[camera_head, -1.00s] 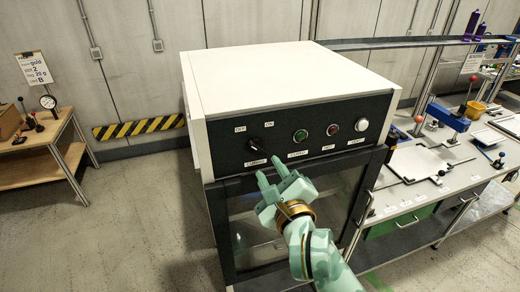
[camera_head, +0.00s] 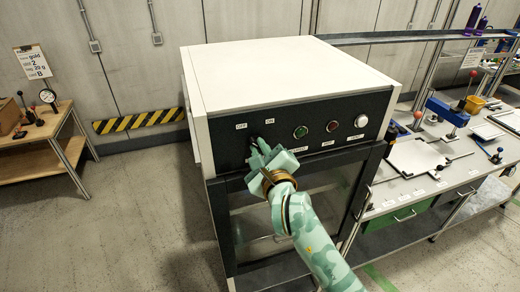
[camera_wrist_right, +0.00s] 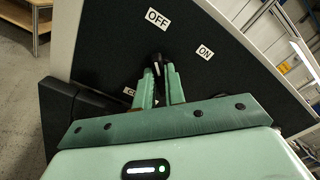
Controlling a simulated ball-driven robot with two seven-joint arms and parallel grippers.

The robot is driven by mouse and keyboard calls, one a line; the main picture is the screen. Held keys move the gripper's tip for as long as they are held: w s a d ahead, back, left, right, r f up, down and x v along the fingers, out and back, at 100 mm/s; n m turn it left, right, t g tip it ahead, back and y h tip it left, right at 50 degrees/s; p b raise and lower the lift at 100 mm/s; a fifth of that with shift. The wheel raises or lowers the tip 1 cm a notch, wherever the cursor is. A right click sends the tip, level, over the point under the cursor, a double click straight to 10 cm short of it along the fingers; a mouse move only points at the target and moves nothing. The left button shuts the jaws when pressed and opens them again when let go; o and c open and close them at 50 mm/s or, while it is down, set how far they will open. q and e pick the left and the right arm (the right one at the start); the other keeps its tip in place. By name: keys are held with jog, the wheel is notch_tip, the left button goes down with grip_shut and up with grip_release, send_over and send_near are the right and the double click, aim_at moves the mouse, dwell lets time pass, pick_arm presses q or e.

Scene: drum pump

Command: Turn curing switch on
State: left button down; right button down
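The curing switch is a black knob on the dark front panel (camera_head: 225,150) of the white-topped cabinet, below the OFF and ON labels. In the head view my right gripper (camera_head: 257,146) covers most of it. In the right wrist view the knob (camera_wrist_right: 157,64) sits between the two green fingertips of my right gripper (camera_wrist_right: 160,76). The fingers are close on both sides of it, and it points toward the OFF label (camera_wrist_right: 158,18). The ON label (camera_wrist_right: 205,52) is to its right. My left gripper is not in view.
A green button (camera_head: 300,132), a red button (camera_head: 332,126) and a white button (camera_head: 361,121) sit right of the switch. A glass door is below the panel. A workbench (camera_head: 405,185) with tools stands at right, a wooden table (camera_head: 38,163) at left.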

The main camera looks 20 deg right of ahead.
jog(key=shift+f+m, duration=0.1)
jog(key=shift+m, duration=0.3)
jog(key=shift+d+f+m+b, duration=0.1)
jog(key=shift+d+m+b, duration=0.1)
jog(key=shift+m+b, duration=3.7)
jog(key=shift+d+m+b, duration=0.15)
jog(key=shift+m+b, duration=2.85)
jog(key=shift+m, duration=1.7)
jog(key=c, duration=1.5)
grip_release()
jog(key=shift+o, duration=0.2)
